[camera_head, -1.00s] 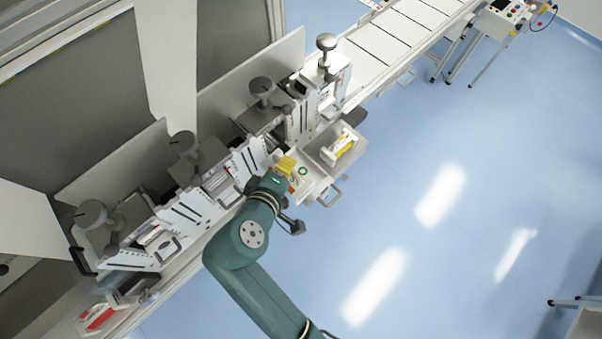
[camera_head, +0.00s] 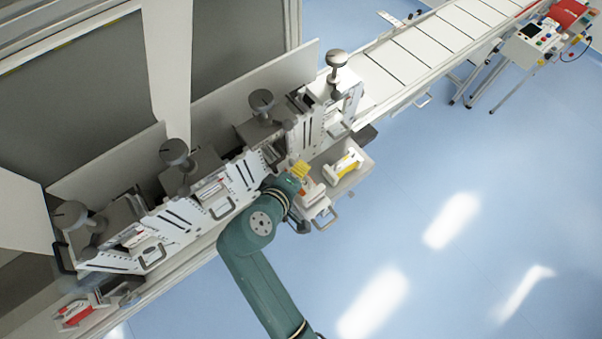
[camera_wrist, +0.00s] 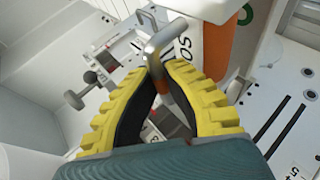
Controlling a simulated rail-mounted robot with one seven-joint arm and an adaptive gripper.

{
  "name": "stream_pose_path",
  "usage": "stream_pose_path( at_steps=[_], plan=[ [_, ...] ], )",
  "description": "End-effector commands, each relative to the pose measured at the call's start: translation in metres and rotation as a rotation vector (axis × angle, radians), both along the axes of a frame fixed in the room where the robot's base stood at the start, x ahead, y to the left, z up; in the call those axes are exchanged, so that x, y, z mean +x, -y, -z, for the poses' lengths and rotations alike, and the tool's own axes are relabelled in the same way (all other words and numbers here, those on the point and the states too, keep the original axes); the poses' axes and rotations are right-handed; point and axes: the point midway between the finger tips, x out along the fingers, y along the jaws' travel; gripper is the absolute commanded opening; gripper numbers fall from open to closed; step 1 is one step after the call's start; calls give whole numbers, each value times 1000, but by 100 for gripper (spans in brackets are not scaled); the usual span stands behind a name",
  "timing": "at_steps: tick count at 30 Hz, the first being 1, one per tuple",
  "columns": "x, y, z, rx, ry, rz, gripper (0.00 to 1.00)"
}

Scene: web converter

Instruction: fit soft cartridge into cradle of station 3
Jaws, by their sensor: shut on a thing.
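My gripper (camera_wrist: 163,72) has yellow toothed fingers. In the head view my gripper (camera_head: 299,170) is at the front of the station row, left of a small tray. Several stations with white slotted plates (camera_head: 240,175) and dark knobs line the machine. I cannot tell from any number which is station 3.
A red and white part (camera_head: 75,313) lies at the lower left. The blue floor is clear.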

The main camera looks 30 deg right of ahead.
Motion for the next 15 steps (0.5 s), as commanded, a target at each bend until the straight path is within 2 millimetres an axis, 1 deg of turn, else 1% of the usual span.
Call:
stream_pose_path(
  at_steps=[1, 4, 9, 10, 15],
  plan=[
    [0, 0, 9, -3, -3, 0, 0],
    [0, 0, 22, -2, -2, 1, 0],
    [0, 0, 23, -1, 0, 1, 0],
    [-1, 0, 25, 0, -4, 1, 1],
    [-1, 0, 25, 1, -6, 1, 33]
  ],
)
